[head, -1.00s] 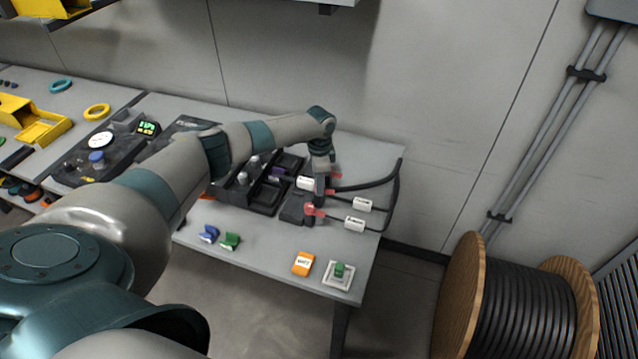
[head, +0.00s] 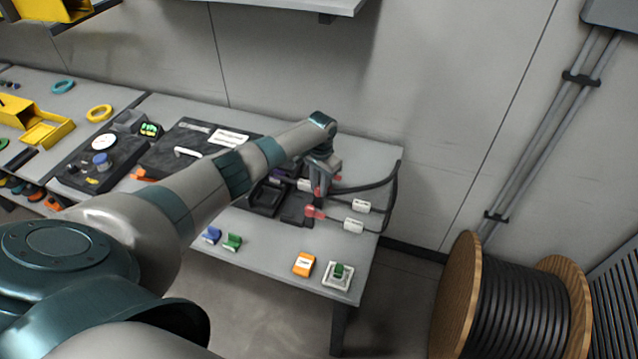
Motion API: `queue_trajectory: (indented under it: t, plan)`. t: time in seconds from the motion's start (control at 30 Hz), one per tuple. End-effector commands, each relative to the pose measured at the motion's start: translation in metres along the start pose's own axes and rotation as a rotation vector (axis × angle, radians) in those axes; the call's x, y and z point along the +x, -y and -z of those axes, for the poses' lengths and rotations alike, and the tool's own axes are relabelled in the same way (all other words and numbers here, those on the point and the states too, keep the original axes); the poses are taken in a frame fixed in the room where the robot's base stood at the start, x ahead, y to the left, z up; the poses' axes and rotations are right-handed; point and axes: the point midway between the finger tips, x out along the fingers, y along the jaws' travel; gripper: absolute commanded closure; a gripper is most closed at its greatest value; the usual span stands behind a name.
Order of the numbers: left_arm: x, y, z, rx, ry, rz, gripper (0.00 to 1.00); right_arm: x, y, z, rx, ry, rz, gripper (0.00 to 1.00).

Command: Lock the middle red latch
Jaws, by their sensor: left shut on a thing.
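My left gripper (head: 319,187) reaches over the black device on the right part of the bench and points down. Its jaws are shut on the middle red latch (head: 318,192), which is mostly hidden by the fingers. A near red latch (head: 314,211) shows just in front of the gripper, and part of a far red latch (head: 338,178) shows behind it. Whether the middle latch is raised or flat cannot be told. My right gripper is not in view.
White-tagged cables (head: 353,225) run right from the latches to a black cable loop (head: 393,195). Blue (head: 212,234) and green (head: 232,242) clips, an orange block (head: 304,264) and a green button on a white base (head: 338,277) lie along the front. A cable spool (head: 515,305) stands right.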

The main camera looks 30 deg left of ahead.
Motion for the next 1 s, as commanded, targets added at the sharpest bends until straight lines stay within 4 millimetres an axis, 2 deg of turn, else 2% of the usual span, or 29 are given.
queue_trajectory:
  t: [0.3, 1.0]
  plan:
    - [-0.0029, 0.0002, 0.0028, -0.301, 0.003, -0.002, 0.99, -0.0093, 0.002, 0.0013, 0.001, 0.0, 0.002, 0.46]
    - [-0.0033, 0.0018, 0.0039, -0.965, 0.02, -0.002, 0.99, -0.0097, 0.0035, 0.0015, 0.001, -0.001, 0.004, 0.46]
